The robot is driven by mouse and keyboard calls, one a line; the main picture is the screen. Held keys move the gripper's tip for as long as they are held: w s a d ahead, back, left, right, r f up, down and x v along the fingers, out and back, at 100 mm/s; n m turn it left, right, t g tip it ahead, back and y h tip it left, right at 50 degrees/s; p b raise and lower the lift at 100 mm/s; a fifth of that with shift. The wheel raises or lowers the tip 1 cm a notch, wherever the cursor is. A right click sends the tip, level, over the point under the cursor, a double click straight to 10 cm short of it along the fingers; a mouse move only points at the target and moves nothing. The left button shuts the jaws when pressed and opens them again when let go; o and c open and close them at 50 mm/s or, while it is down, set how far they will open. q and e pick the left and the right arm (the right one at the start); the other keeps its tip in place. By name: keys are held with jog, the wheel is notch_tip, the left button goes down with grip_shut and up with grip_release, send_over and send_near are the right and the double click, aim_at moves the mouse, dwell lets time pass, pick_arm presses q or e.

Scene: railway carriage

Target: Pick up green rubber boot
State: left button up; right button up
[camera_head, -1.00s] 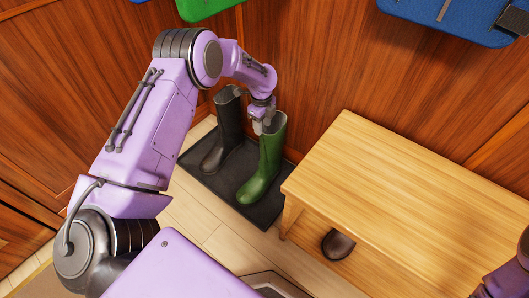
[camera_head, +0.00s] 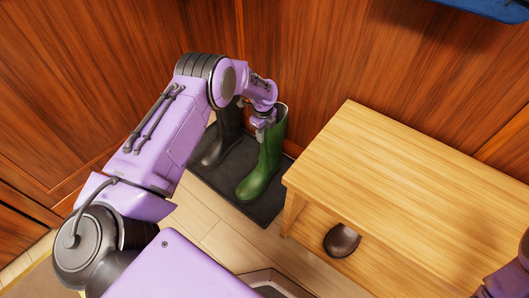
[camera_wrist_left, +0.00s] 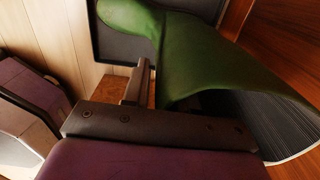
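The green rubber boot (camera_head: 264,165) stands upright on a dark mat (camera_head: 262,211), left of the wooden bench. My left gripper (camera_head: 263,124) is at the upper left side of its shaft, close to the top opening. In the left wrist view the boot (camera_wrist_left: 215,55) fills the upper right, with its dark opening facing lower right. One finger of my gripper (camera_wrist_left: 150,88) shows outside the shaft with a small gap to the boot. The other finger is hidden, apparently by the boot. The gripper looks open. My right gripper is out of view.
A dark boot (camera_head: 225,137) stands on the mat just left of the green one, partly behind my arm. A wooden bench (camera_head: 400,190) is close on the right, with a brown shoe (camera_head: 341,240) beneath it. Wood-panelled walls (camera_head: 330,50) stand close behind.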

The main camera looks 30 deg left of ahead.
pick_arm(q)
grip_shut()
dwell(1.2)
